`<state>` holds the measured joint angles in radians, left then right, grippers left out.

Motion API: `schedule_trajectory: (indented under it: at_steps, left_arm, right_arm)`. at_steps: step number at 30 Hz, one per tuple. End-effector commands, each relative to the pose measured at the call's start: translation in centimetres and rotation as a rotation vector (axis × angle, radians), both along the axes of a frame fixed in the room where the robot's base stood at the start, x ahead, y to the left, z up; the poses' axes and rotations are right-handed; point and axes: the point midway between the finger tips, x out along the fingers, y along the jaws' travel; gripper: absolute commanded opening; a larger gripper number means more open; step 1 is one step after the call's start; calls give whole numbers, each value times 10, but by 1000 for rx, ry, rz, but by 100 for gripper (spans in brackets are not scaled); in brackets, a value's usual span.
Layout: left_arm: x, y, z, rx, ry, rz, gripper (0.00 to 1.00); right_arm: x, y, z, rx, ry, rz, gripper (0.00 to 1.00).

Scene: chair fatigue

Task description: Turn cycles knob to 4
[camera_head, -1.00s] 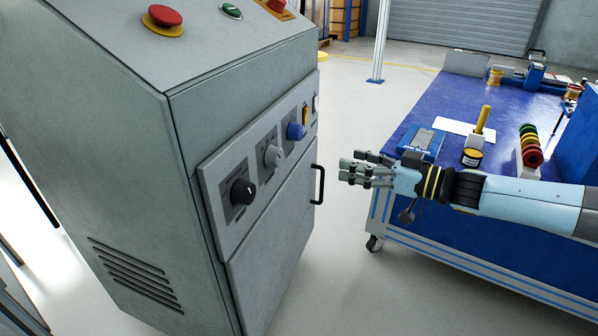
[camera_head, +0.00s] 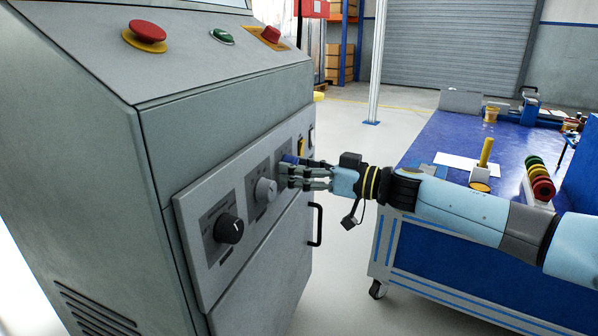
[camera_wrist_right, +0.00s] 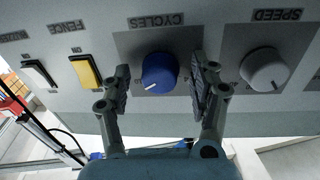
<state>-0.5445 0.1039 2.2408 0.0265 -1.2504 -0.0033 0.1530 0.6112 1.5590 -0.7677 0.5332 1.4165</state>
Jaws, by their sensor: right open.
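The cycles knob is blue (camera_wrist_right: 160,73) and sits on its grey plate under the label CYCLES in the right wrist view, which shows the panel upside down. Its white pointer line is toward the lower left there. My right gripper (camera_wrist_right: 160,88) is open, with one finger on each side of the knob and a gap to each. In the head view my right gripper (camera_head: 303,174) is at the panel, and its fingers hide most of the blue knob (camera_head: 289,158). My left gripper is not in view.
A light grey speed knob (camera_wrist_right: 265,69) is beside it, and a black knob (camera_head: 228,229) is further along the panel. A yellow switch (camera_wrist_right: 85,71) and a white switch (camera_wrist_right: 39,73) are on the other side. A black door handle (camera_head: 317,224) sticks out below. A blue workbench (camera_head: 415,262) stands right.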

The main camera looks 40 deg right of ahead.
Motion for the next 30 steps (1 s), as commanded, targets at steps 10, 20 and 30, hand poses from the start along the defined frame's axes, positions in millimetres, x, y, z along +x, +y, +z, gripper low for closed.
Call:
schedule_trajectory:
  at_steps: [10,20,30]
  left_arm:
    - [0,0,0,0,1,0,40]
    - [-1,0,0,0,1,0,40]
    - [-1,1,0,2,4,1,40]
  right_arm:
    - [0,0,0,-1,0,0,34]
    - [-1,0,0,-3,-2,1,6]
    - [0,-1,0,-93,-63,0,6]
